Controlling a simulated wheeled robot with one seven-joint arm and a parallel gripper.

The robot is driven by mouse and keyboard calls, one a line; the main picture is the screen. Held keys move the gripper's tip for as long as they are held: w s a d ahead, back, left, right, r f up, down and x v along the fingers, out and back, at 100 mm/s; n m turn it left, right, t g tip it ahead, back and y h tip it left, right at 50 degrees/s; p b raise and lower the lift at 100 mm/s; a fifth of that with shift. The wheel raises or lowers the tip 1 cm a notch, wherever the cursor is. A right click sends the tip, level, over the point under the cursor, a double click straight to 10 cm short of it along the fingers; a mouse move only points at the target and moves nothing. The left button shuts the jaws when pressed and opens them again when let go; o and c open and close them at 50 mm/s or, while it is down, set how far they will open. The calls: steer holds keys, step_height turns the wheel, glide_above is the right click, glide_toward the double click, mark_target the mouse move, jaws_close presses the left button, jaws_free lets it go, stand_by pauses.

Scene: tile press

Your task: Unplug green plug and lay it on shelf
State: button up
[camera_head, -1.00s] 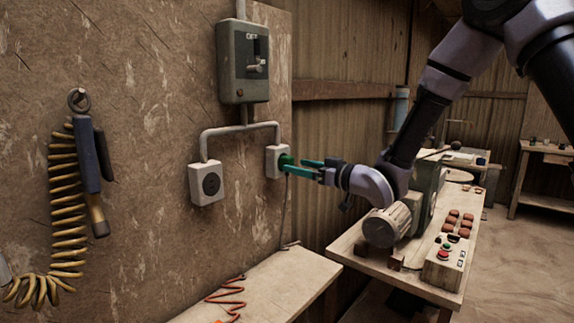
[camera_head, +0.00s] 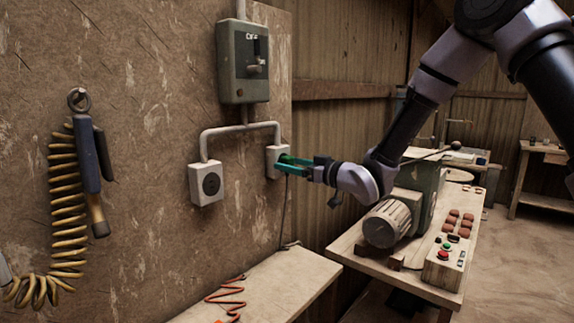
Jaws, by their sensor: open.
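The green plug (camera_head: 285,158) sits in the right-hand socket (camera_head: 272,167) on the wall, with a dark cord hanging down from it. My gripper (camera_head: 288,164) has its teal fingers around the plug, apart, one above and one below as seen here. The fingers partly hide the plug, and I cannot tell whether they touch it. The wooden shelf (camera_head: 284,280) is below the sockets.
The left socket (camera_head: 206,184) is empty. A grey switch box (camera_head: 243,65) is above the sockets. An orange zigzag cord (camera_head: 226,296) lies on the shelf. A yellow coiled hose (camera_head: 66,210) hangs at left. A motor-driven press (camera_head: 388,222) stands on the right bench.

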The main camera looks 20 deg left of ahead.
stand_by(0.6)
jaws_close()
steer(key=v, duration=0.6)
stand_by(1.1)
steer(key=shift+w+f, duration=0.1)
